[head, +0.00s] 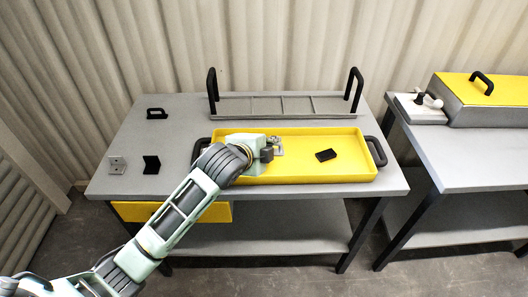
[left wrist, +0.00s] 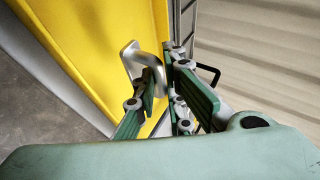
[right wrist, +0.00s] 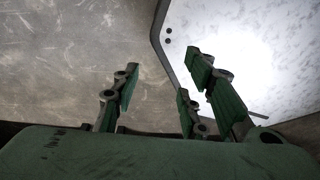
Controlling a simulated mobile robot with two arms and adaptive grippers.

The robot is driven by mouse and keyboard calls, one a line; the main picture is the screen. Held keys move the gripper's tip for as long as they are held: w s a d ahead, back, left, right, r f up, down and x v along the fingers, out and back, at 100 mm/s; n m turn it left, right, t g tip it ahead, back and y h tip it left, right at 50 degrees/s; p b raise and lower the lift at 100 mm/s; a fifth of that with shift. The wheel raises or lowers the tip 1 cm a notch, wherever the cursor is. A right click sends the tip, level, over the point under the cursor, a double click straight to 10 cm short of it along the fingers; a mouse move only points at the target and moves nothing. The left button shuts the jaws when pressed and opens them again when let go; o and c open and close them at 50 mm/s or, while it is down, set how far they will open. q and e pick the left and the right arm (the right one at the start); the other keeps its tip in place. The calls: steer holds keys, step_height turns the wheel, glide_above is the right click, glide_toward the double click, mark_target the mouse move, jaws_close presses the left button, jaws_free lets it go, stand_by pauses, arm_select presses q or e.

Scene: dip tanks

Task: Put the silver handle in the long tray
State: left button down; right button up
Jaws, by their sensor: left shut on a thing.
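The silver handle (left wrist: 134,62) is a bent metal piece between the fingers of my left gripper (left wrist: 158,80), which is shut on it. In the head view my left gripper (head: 268,150) is over the left half of the yellow long tray (head: 330,172), with the silver handle (head: 279,146) at its tip. Whether the handle touches the tray floor, I cannot tell. A black block (head: 326,155) lies in the tray, right of the gripper. My right gripper (right wrist: 160,85) is open and empty in the right wrist view; it is not in the head view.
A grey divided rack (head: 285,106) with tall black handles stands behind the tray. A black handle (head: 157,113), a metal bracket (head: 117,165) and a black bracket (head: 151,164) lie at the table's left. A second table (head: 465,150) at right carries a yellow-lidded box (head: 485,90).

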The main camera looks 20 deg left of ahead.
arm_select(q)
steer(key=w+a+f, duration=0.3)
steer(key=w+a, duration=0.1)
steer(key=shift+w+a+f, duration=0.25)
steer(key=shift+w+f, duration=0.1)
steer(key=shift+f, duration=0.05)
steer(key=shift+w+a+f, duration=0.15)
steer(key=shift+f+p, duration=0.35)
steer(key=shift+f, duration=1.65)
steer(key=c, duration=1.8)
jaws_free()
steer(key=shift+f, duration=0.15)
arm_select(e)
steer(key=shift+s+d+r, duration=0.15)
steer(key=shift+s+d, duration=0.1)
steer(key=shift+s, duration=0.25)
steer(key=shift+s+d+r, duration=0.1)
steer(key=shift+s+d, duration=0.15)
steer(key=shift+s, duration=0.2)
steer(key=shift+d, duration=0.15)
